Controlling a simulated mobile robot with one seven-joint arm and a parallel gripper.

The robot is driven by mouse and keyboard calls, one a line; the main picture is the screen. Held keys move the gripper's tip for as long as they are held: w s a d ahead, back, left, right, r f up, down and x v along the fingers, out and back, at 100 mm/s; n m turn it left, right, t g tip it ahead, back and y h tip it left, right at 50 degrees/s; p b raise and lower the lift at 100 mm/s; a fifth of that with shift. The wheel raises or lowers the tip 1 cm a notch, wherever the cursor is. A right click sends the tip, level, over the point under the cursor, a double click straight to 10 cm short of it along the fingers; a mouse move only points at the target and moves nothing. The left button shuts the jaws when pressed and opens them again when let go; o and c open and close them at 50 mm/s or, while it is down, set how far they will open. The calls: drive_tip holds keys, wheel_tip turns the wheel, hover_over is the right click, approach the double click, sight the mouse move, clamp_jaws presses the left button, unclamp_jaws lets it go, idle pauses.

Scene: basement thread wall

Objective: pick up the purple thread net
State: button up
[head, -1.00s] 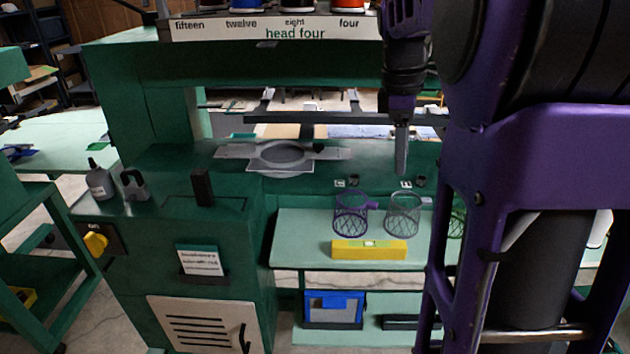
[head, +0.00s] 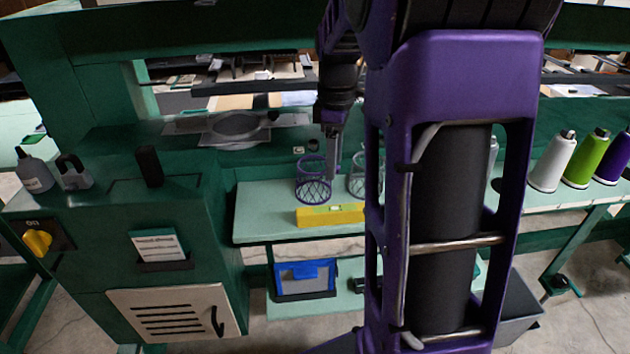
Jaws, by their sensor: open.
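The purple thread net (head: 313,188) is a small mesh basket. It stands on the pale green shelf of the machine, behind the yellow level. My gripper (head: 332,172) points down just to the right of the purple net, in front of the gap between it and the grey net (head: 358,178). It is open and holds nothing. I cannot tell how far its fingertips are from the purple net in depth. My arm hides the right part of the grey net and whatever stands farther right on the shelf.
A yellow level (head: 330,215) lies along the shelf's front. A blue-framed box (head: 305,277) sits on the lower shelf. On the left cabinet stand a grey bottle (head: 34,170), a padlock (head: 74,172) and a black block (head: 149,166). Thread cones (head: 587,157) stand at the far right.

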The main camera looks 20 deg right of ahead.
drive_tip(key=shift+s+f+b, duration=0.2)
drive_tip(key=shift+f+b, duration=0.1)
drive_tip(key=shift+f, duration=1.05)
drive_tip(key=shift+s+f+b, duration=0.2)
drive_tip(key=shift+f+b, duration=0.05)
drive_tip(key=shift+f, duration=1.1)
clamp_jaws()
